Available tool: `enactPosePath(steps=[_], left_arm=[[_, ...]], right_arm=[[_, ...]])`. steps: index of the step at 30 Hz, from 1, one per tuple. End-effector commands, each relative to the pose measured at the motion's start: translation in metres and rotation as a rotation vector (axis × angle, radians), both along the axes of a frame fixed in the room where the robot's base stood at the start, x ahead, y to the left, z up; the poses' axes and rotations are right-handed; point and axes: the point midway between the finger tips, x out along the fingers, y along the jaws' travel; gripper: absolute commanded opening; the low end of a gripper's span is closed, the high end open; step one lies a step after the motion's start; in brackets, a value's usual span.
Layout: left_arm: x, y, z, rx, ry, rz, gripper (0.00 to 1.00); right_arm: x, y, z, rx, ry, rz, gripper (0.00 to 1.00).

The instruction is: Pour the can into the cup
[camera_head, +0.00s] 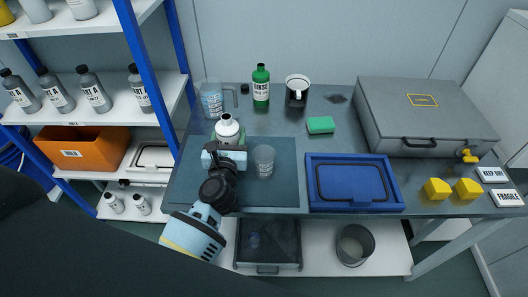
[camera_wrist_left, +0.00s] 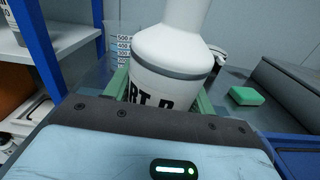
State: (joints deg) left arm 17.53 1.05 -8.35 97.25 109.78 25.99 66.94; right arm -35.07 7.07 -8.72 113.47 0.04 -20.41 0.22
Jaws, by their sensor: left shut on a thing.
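The can is a white bottle-shaped container (camera_head: 228,128) with a grey band and black lettering, partly read as "RT B" in the left wrist view (camera_wrist_left: 168,65). My left gripper (camera_head: 226,147) is shut on its body, with a green finger on each side in the wrist view. The can looks about upright over the back left of the dark mat; I cannot tell whether its base touches. A clear grey cup (camera_head: 264,161) stands upright on the mat, just right of my gripper and apart from the can. My right gripper is not in view.
A green sponge (camera_head: 320,125), blue tray (camera_head: 314,200) and grey case (camera_head: 400,115) are to the right. A blue shelf post (camera_head: 140,55) rises at left. The mat's right part (camera_head: 287,180) is clear.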

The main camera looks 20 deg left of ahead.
Motion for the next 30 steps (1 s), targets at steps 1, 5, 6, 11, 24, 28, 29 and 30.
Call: enactPosePath(steps=[1,5,6,11,24,28,29,30], left_arm=[[0.0,0.0,0.0,0.018,-0.002,-0.001,0.17],[0.001,-0.001,0.002,0.081,-0.002,-0.001,0.17],[0.001,-0.002,0.003,0.1,-0.001,-0.001,0.17],[0.001,-0.003,0.012,0.181,-0.005,0.0,0.17],[0.0,-0.01,0.016,0.401,0.011,-0.001,0.17],[0.001,-0.012,0.023,0.466,0.001,0.001,0.17],[0.001,-0.013,0.026,0.481,-0.001,0.001,0.17],[0.001,-0.014,0.029,0.5,-0.001,0.002,0.17]], right_arm=[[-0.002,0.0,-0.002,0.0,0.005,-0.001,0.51],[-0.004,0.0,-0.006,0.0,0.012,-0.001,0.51],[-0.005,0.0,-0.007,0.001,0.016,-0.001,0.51],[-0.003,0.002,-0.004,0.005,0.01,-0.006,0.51],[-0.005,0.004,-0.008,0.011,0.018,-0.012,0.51],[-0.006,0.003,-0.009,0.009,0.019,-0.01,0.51],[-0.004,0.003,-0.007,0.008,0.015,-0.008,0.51],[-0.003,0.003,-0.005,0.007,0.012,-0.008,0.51]])
